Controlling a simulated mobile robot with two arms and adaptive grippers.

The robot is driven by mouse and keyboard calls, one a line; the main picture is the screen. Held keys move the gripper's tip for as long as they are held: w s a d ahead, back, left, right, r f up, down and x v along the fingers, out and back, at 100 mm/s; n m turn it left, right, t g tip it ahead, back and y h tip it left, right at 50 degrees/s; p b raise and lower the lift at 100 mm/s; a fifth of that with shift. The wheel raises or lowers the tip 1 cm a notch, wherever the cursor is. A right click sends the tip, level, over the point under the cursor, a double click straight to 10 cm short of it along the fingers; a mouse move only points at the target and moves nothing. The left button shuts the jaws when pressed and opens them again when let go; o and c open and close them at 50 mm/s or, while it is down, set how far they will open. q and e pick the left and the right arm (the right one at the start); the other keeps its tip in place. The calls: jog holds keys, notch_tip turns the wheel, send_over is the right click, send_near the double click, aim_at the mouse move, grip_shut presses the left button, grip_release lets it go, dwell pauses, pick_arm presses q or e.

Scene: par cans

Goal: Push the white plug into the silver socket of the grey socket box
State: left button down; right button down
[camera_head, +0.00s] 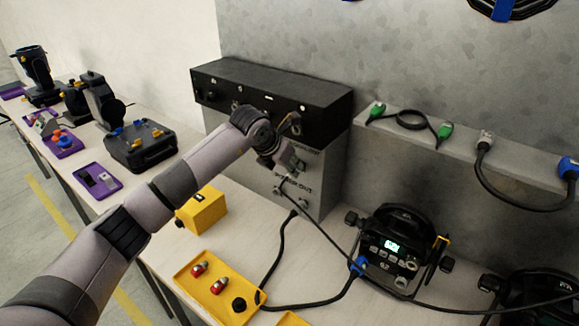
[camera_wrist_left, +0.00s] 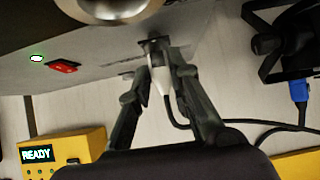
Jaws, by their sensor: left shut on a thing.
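My left gripper (camera_head: 284,166) is in front of the grey socket box (camera_head: 332,182), near its "POWER OUT" lettering. In the left wrist view its two fingers (camera_wrist_left: 160,82) are shut on the white plug (camera_wrist_left: 158,76), from which a black cable trails right. The plug's far end is at a small dark and silver fitting (camera_wrist_left: 153,46) at the box's grey face; I cannot tell whether it is inside. Silver sockets (camera_head: 304,203) show low on the box in the head view. The plug is mostly hidden there by the gripper. My right gripper is out of view.
A black unit (camera_head: 270,88) sits on top of the grey box. A yellow box (camera_head: 203,210) and a yellow tray (camera_head: 190,279) stand in front on the table. A black lamp (camera_head: 397,250) with cables stands to the right. Cables cross the table between them.

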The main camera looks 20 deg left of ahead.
pick_arm(q)
jog(key=c, duration=1.4)
grip_release()
